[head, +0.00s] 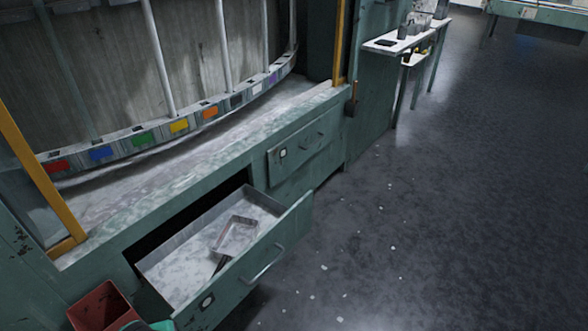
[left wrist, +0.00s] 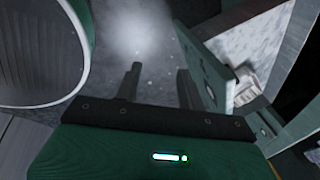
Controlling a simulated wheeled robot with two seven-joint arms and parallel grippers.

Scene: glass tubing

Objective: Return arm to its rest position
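My left gripper (left wrist: 157,85) shows in the left wrist view with its two dark fingers apart and nothing between them. Floor shows beyond the fingers. The open drawer (left wrist: 215,80) is just to the right of the fingers in that view, and I cannot tell whether they touch. In the head view, a small green piece at the bottom edge beside the drawer may be part of my left arm; the left gripper's fingers are not visible there. My right gripper is in neither view.
The open drawer (head: 170,268) juts from the green cabinet and holds a small metal tray (head: 236,236). A closed drawer (head: 302,146) is to its right. A red bin (head: 98,308) stands at bottom left. A side table (head: 405,38) is at the back. The floor (head: 450,200) at right is mostly clear.

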